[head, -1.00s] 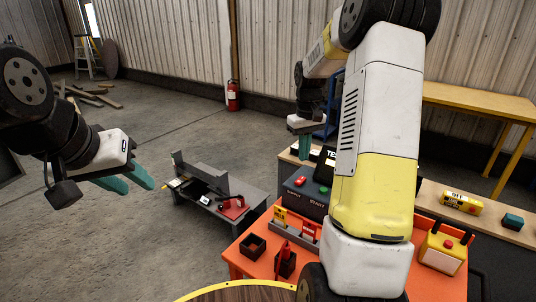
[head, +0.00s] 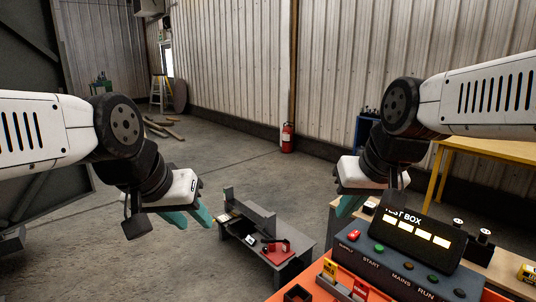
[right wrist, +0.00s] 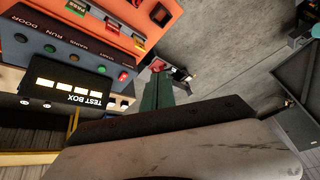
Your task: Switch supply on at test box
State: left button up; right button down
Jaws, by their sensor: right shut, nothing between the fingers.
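The test box (head: 395,262) stands at the lower right of the head view, dark grey, with a tilted display showing several lit pale panels. The box appears upside down at left in the right wrist view (right wrist: 62,78). My right gripper (head: 346,208) is shut and empty, to the left of the box, apart from the red control; its fingers show in the wrist view (right wrist: 157,93). My left gripper (head: 192,217) is open and empty, far left of the box.
An orange bench (head: 316,284) carries the box, small yellow and red parts and a dark bin. A low grey table (head: 290,262) with a bracket and red item stands to the left. A yellow-edged table (head: 480,158) is behind.

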jog(key=s, duration=0.2)
jog(key=s+a, duration=0.1)
jog(key=shift+a+f+t, duration=0.1)
jog(key=shift+f+t, duration=0.15)
jog(key=shift+t, duration=0.05)
jog(key=m+g+h, duration=0.2)
jog(key=m+g, duration=0.4)
jog(key=m, duration=0.4)
send_over(353, 235)
notch_tip(353, 235, down, 7)
jog(key=shift+r, duration=0.2)
notch_tip(353, 235, down, 14)
